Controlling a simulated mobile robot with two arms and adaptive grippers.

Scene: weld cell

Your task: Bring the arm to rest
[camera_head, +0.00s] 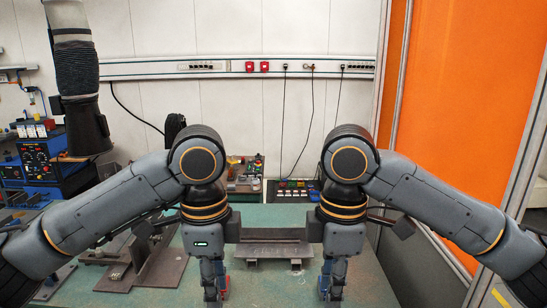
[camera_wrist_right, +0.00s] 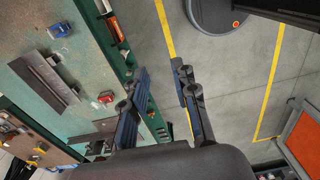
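Both my arms are bent at the elbows, with the forearms hanging down over the green table (camera_head: 280,292). My left gripper (camera_head: 215,297) points down at left of centre in the head view. Its fingers are seen at an angle that does not show whether they are apart. My right gripper (camera_head: 332,296) points down at right of centre, level with the left one. In the right wrist view its two fingers (camera_wrist_right: 160,70) stand apart with nothing between them, so it is open and empty. Neither gripper visibly holds anything.
A metal plate with a rail (camera_head: 272,250) lies on the table between the grippers. Small red-and-blue pieces (camera_wrist_right: 60,30) (camera_wrist_right: 105,97) lie near it. Metal fixtures (camera_head: 150,262) stand at left, a blue welding unit (camera_head: 45,160) beyond. An orange panel (camera_head: 460,110) is at right.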

